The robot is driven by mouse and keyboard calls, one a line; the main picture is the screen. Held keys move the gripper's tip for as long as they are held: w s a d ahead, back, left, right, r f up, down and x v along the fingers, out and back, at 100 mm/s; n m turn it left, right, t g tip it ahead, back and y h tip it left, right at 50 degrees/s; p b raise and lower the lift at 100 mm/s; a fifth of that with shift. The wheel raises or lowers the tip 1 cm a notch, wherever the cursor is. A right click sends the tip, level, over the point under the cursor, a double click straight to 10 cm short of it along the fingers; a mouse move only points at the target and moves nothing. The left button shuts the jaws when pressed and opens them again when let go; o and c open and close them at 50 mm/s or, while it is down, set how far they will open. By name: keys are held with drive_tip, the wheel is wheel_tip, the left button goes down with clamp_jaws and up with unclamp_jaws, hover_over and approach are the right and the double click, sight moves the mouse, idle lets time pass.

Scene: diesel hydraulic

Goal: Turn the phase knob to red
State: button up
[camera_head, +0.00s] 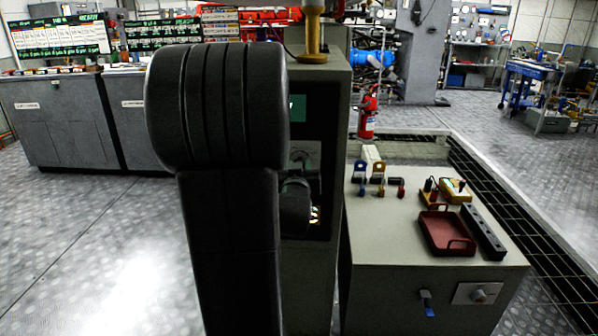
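My black arm fills the middle of the view and hides much of the tall grey cabinet (334,75) behind it. The end of my arm reaches to the cabinet's dark front panel (325,130). My gripper (302,207) is there, mostly hidden by my own links, and I cannot see whether its fingers are open or shut. Small bright yellowish and white marks (315,216) show beside it low on the panel. I cannot make out a knob marked for phase or any red mark there. A green-lit screen (298,108) is partly visible higher up.
A grey bench (400,238) stands right of the cabinet, with a red tray (446,232), coloured levers and a dark strip on top. A blue handle (427,303) and a grey knob on a plate (479,294) are on its front. A fire extinguisher (367,115) stands behind. Floor at left is clear.

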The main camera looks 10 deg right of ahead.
idle(0.3)
drive_tip(key=o, duration=1)
drive_tip(key=shift+s, duration=0.1)
drive_tip(key=p+v, duration=0.1)
drive_tip(key=v, duration=1.2)
drive_tip(key=shift+s+a+r, duration=0.1)
drive_tip(key=shift+s, duration=0.2)
drive_tip(key=shift+w, duration=0.15)
drive_tip(key=b+x, duration=0.1)
drive_tip(key=x, duration=1.2)
drive_tip(key=shift+w, duration=0.25)
